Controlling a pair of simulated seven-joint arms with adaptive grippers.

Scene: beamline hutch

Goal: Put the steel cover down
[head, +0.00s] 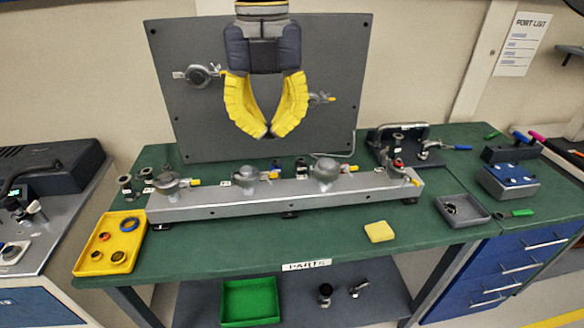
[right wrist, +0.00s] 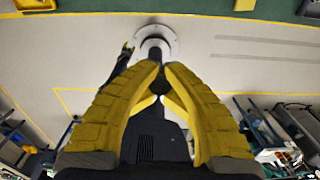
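My right gripper (head: 268,133) hangs in front of the grey upright panel (head: 190,120), pointing down, its yellow fingers curving in until the tips meet. The right wrist view also shows its fingers (right wrist: 163,68) closed together, with nothing visible between them. I cannot single out the steel cover for sure. Rounded grey metal fittings with yellow tabs sit along the steel rail (head: 285,200) on the green bench; one is at the left (head: 169,182), one in the middle (head: 327,170). My left gripper is not in view.
A yellow tray (head: 83,268) with rings stands at the bench's left, a small grey tray (head: 477,217) at its right. A yellow sponge-like block (head: 379,231) lies in front of the rail. A green bin (head: 250,318) is on the lower shelf. The front bench strip is mostly clear.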

